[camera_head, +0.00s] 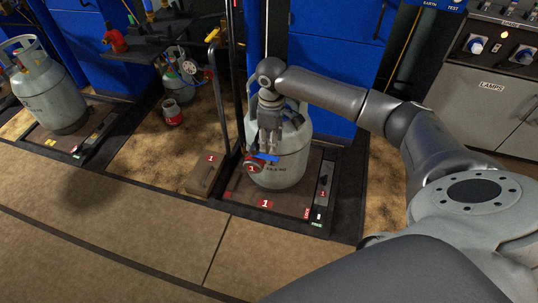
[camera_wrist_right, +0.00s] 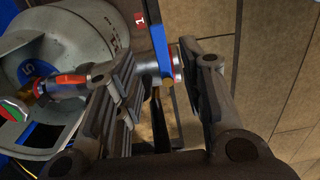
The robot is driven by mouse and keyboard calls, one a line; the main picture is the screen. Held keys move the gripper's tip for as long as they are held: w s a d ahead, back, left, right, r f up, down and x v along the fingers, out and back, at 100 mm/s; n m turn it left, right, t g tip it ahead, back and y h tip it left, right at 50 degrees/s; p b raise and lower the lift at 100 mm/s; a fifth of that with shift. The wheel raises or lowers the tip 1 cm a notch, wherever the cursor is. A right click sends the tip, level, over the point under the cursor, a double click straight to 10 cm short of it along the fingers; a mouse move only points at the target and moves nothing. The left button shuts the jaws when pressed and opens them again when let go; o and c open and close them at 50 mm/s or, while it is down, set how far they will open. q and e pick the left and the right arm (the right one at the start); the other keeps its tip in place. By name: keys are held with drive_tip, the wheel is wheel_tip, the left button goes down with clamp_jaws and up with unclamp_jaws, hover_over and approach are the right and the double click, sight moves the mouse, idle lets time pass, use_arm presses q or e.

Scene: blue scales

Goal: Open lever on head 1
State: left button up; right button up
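A grey gas cylinder (camera_head: 283,172) stands on the scale platform marked 1 (camera_head: 265,204). In front of its lower body is the filling head 1, with a round red end marked 1 (camera_head: 251,169) and a blue lever (camera_head: 266,158). In the right wrist view the blue lever (camera_wrist_right: 160,30) is a long strip beside the silver and red head (camera_wrist_right: 164,62). My right gripper (camera_head: 266,143) points down just above the lever. In the wrist view its fingers (camera_wrist_right: 160,85) are apart, with the head and lever showing between or just beyond their tips. Contact cannot be told. My left gripper is not in view.
A second cylinder (camera_head: 51,92) stands on another scale at the left. A black post rises just left of my right gripper, with a brown box marked 1 (camera_head: 206,174) at its foot. Blue panels (camera_head: 335,70) stand behind. The floor in front (camera_head: 120,235) is clear.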

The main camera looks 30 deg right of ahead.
sight(271, 157)
wheel_tip(271, 157, down, 6)
drive_tip(key=shift+r+b, duration=0.25)
drive_tip(key=shift+b, duration=0.3)
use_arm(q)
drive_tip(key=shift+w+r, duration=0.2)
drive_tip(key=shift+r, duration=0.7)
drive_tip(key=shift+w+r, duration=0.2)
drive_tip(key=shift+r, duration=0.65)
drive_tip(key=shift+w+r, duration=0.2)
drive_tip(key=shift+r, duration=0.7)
use_arm(e)
drive_tip(key=shift+f, duration=0.55)
clamp_jaws()
